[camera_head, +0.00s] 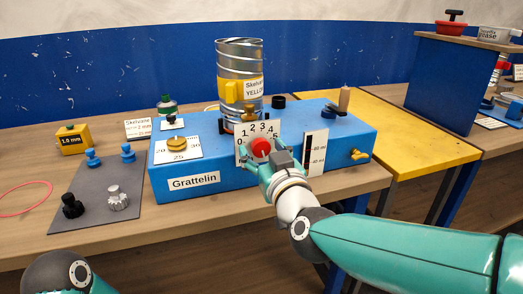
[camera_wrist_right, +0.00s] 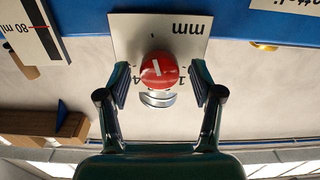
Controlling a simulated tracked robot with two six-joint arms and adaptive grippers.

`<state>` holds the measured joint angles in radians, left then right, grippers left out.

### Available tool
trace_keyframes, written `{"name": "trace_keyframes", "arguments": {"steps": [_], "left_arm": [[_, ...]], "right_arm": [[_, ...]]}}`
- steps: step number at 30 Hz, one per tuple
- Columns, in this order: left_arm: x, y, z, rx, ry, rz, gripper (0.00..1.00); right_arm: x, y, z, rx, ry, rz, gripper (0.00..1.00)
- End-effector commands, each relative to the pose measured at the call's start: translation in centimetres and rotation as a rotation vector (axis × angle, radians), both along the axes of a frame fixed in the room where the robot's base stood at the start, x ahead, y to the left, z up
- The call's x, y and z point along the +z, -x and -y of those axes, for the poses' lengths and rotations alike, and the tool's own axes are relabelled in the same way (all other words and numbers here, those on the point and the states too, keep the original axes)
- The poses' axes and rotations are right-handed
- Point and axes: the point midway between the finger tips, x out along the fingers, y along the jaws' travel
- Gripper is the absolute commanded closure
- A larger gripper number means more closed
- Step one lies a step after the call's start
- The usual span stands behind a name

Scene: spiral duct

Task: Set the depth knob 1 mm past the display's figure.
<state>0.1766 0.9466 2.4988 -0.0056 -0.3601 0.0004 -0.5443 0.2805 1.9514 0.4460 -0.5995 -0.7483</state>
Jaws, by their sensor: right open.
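The red depth knob (camera_head: 261,147) sits on a white dial plate (camera_head: 242,155) numbered 0 to 5, on the front of the blue Grattelin machine (camera_head: 165,185). In the right wrist view the knob (camera_wrist_right: 158,70) carries a white pointer line, and the plate (camera_wrist_right: 130,35) reads "mm" upside down. Exactly which figure the pointer meets cannot be told. My right gripper (camera_head: 262,163) is open, one finger on each side of the knob, with gaps visible in the wrist view (camera_wrist_right: 159,84). A yellow block display (camera_head: 72,139) at left reads "1.0 mm". My left gripper is out of view.
A spiral duct (camera_head: 239,70) with a yellow label stands behind the dial. A brass knob (camera_head: 177,144) and an ml scale (camera_head: 316,154) flank it. A grey mat (camera_head: 95,207) holds several small knobs. A yellow table (camera_head: 400,125) stands at right.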

Motion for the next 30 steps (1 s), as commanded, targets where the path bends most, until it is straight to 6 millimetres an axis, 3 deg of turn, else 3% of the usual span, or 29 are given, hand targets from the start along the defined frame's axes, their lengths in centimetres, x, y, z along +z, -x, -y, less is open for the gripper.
{"name": "trace_keyframes", "arguments": {"steps": [10, 21, 30], "left_arm": [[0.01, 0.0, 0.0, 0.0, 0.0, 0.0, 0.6], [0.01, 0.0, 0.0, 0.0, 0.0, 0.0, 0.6], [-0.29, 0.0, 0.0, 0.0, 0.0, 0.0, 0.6]], "right_arm": [[-0.03, -0.38, -0.14, 0.001, 0.0, -0.001, 0.34], [-0.03, -0.36, -0.19, 0.002, 0.0, -0.001, 0.94], [-0.12, -0.36, -0.21, 0.002, -0.031, -0.011, 0.94]]}}
